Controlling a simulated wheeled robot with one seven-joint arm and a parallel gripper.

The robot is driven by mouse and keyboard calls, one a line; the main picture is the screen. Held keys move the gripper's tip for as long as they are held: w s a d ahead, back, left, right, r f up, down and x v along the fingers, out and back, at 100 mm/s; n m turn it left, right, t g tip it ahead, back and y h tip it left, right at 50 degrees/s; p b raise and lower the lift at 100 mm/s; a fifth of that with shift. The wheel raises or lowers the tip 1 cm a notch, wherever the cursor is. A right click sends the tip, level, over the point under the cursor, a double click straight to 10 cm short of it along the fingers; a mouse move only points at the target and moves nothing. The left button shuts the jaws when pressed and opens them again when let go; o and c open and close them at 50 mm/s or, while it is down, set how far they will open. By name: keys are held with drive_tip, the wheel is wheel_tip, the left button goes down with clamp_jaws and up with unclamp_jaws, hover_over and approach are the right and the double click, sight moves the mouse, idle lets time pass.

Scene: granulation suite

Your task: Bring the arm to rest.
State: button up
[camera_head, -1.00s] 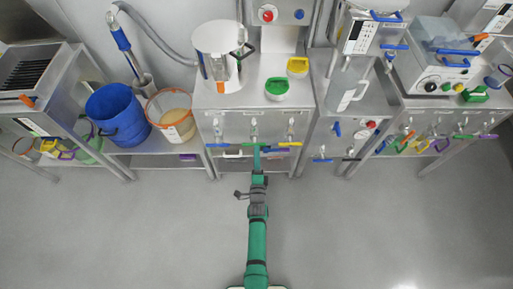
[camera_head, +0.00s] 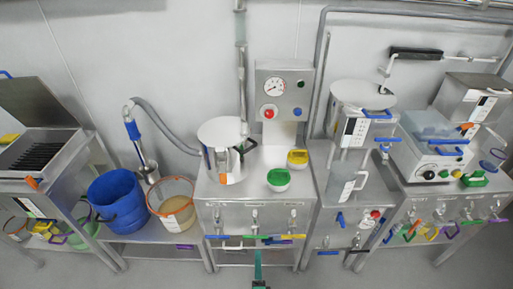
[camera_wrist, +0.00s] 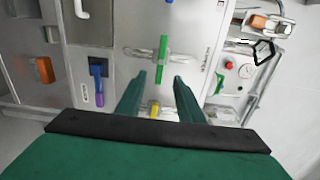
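My gripper (camera_wrist: 157,92) shows in the wrist view with its two green fingers spread apart and nothing held between them. Beyond the fingertips is a green handle (camera_wrist: 162,58) on a steel front. Lower down, a yellow handle (camera_wrist: 154,108) shows between the fingers. In the head view, my green arm shows only at the bottom edge, reaching up toward the steel cabinet (camera_head: 228,216) just below its row of coloured handles. The rest of the arm is out of frame.
The steel bench carries a white-lidded vessel (camera_head: 222,133), a green-lidded pot (camera_head: 279,180) and a yellow-lidded pot (camera_head: 298,160). A blue bucket (camera_head: 117,200) and an orange-rimmed bucket (camera_head: 172,205) stand left. Grey floor (camera_head: 400,270) is clear in front.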

drive_tip(key=s+a+r+n+g, duration=0.1)
drive_tip(key=s+r+n, duration=0.35)
drive_tip(key=s, duration=0.75)
drive_tip(key=s+a+r+n, duration=0.1)
drive_tip(key=s+r+n, duration=0.3)
drive_tip(key=s, duration=0.8)
drive_tip(key=s+r+n+g, duration=0.1)
drive_tip(key=s+r+n, duration=0.8)
drive_tip(key=r, duration=0.8)
drive_tip(key=s+d, duration=0.1)
drive_tip(key=s, duration=0.2)
drive_tip(key=shift+s+n+g, duration=0.3)
drive_tip(key=shift+n, duration=0.05)
